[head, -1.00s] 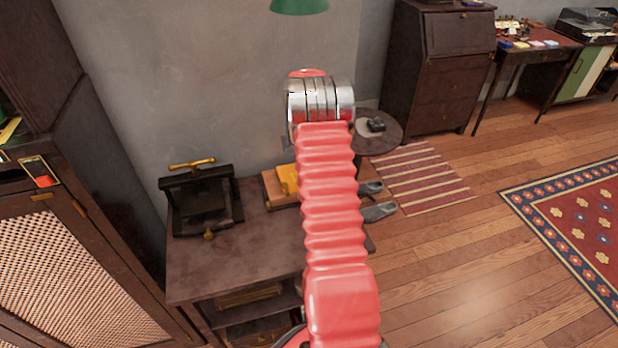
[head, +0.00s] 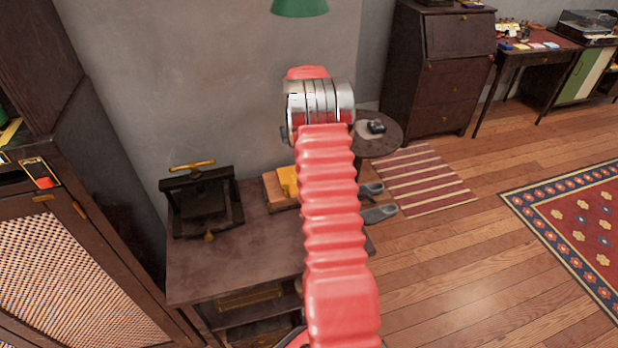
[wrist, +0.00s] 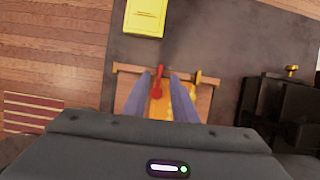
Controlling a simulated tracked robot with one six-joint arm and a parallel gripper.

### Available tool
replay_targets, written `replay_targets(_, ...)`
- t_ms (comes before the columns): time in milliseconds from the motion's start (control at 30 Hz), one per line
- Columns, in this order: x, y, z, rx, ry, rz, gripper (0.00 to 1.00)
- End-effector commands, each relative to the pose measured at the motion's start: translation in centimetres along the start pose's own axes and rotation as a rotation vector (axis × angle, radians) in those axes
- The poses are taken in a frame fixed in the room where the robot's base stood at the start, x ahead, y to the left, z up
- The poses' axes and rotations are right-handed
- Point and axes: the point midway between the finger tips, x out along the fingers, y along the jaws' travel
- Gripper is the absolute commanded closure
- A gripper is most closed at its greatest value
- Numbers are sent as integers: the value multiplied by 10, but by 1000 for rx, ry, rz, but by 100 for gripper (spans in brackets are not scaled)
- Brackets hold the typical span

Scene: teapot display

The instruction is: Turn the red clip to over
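In the wrist view, the red clip (wrist: 158,78) is a thin red lever with a rounded end. It lies over an orange-yellow block (wrist: 160,105) on a wooden board (wrist: 207,92). My gripper (wrist: 163,74) is over the block, its two blue-grey fingers apart on either side of it. The clip shows between the fingers, nearer the left one; I cannot tell whether they touch it. In the head view, part of the yellow block (head: 287,181) shows on the small table (head: 235,265); my arm hides the clip and my gripper.
A black press (head: 202,205) with a brass handle stands left of the board; it also shows at right in the wrist view (wrist: 280,112). A yellow box (wrist: 145,17) lies beyond the clip. A round side table (head: 385,140) stands behind.

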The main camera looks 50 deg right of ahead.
Motion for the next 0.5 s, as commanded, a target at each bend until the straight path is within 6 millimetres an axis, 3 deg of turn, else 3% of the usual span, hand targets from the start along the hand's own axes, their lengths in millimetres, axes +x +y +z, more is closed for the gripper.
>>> replay_targets(233, -34, 0, -1, 0, 2, 0, 75)
replay_targets(500, -43, 0, 0, 0, 0, 0, 75)
